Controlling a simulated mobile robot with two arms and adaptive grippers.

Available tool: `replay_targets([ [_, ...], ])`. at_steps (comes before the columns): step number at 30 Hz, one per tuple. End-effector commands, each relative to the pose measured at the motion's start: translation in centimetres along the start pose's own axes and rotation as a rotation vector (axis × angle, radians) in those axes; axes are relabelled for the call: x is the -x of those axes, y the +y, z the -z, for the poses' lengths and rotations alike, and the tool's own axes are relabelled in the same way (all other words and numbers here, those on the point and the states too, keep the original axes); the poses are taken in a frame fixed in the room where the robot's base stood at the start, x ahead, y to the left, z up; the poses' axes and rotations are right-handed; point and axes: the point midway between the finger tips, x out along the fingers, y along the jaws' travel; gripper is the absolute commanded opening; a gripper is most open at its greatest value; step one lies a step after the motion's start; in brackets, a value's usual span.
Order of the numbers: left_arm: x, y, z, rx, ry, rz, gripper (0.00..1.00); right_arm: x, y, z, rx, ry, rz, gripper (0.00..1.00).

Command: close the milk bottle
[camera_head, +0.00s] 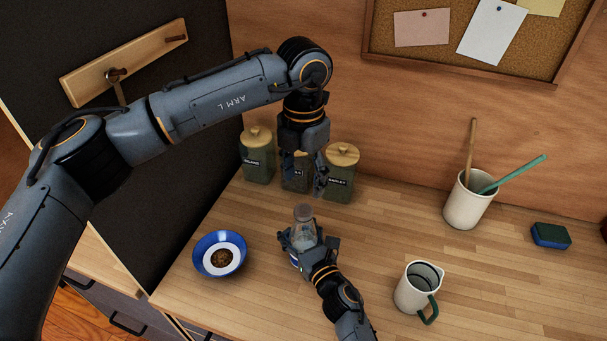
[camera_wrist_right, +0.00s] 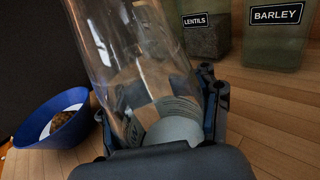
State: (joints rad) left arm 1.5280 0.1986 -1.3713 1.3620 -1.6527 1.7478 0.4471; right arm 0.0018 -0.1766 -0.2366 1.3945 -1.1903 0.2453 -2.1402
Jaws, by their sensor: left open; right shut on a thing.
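The milk bottle (camera_head: 303,228) is clear glass and stands on the wooden counter in the head view. Its greyish-brown round top faces up; I cannot tell whether that is a lid or the open mouth. My right gripper (camera_head: 309,243) is shut around the bottle's body. The right wrist view shows the clear glass (camera_wrist_right: 125,60) close up between the fingers, with something pale low inside. My left gripper (camera_head: 304,182) points down, open and empty, above and behind the bottle top, in front of the jars. No separate lid is clearly visible.
A blue bowl (camera_head: 203,262) with brown contents stands left of the bottle. Green jars with wooden lids, including barley (camera_head: 339,182), stand behind. A white jug (camera_head: 411,290), a utensil cup (camera_head: 466,207) and a blue-green sponge (camera_head: 551,236) are right. The middle-right counter is clear.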

Motion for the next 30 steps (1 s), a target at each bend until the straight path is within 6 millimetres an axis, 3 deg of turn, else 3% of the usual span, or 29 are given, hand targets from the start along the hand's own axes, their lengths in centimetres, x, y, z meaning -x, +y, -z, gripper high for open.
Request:
replay_targets([
  [18, -7.5, 0.0, 0.1, -0.001, 0.002, 0.001, 0.58, 0.0, 0.0, 0.0, 0.001, 0.0, 0.0, 0.0],
  [29, -8.0, 0.0, 0.0, -0.001, 0.0, 0.0, 0.58, 0.0, 0.0, 0.0, 0.001, 0.0, 0.0, 0.0],
  [30, -8.0, 0.0, 0.0, -0.001, 0.0, 0.0, 0.54, 0.0, 0.0, 0.0, 0.001, 0.0, 0.0, 0.0],
])
